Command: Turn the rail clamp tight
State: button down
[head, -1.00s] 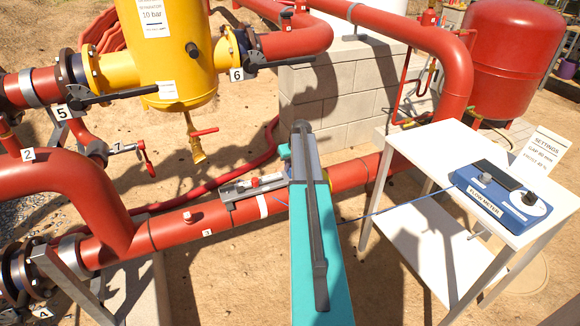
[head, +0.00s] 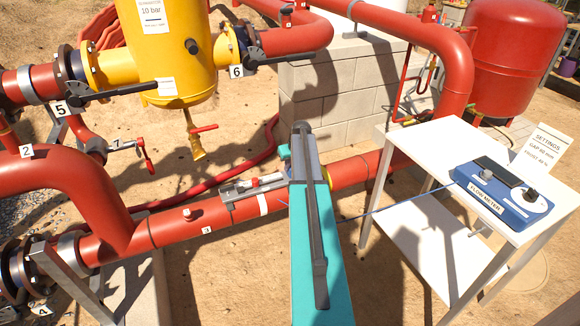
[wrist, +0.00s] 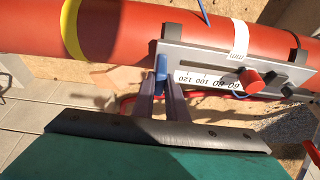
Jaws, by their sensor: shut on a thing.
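The grey rail (wrist: 190,58) with a printed scale lies along the red pipe (wrist: 125,35) in the wrist view; the rail also shows in the head view (head: 228,194). A small blue piece at the rail's end, seemingly the rail clamp (wrist: 161,65), stands between the two fingers of my gripper (wrist: 160,82). My gripper is shut on it. In the head view my own arm hides the fingers and the clamp.
A flow meter (head: 500,190) and a settings card (head: 543,152) stand on the white table (head: 412,150) at right. A block wall (head: 340,98) rises behind the pipe. A yellow separator (head: 175,60) stands at upper left. A blue cable (head: 395,205) runs from the table towards the pipe.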

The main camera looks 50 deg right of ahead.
jog(key=c, duration=1.7)
grip_release()
jog(key=o, duration=0.5)
jog(key=shift+f, duration=0.1)
jog(key=p+v, duration=0.3)
jog(key=v, duration=0.4)
jog(key=b+v, duration=0.1)
jog(key=v, duration=1.3)
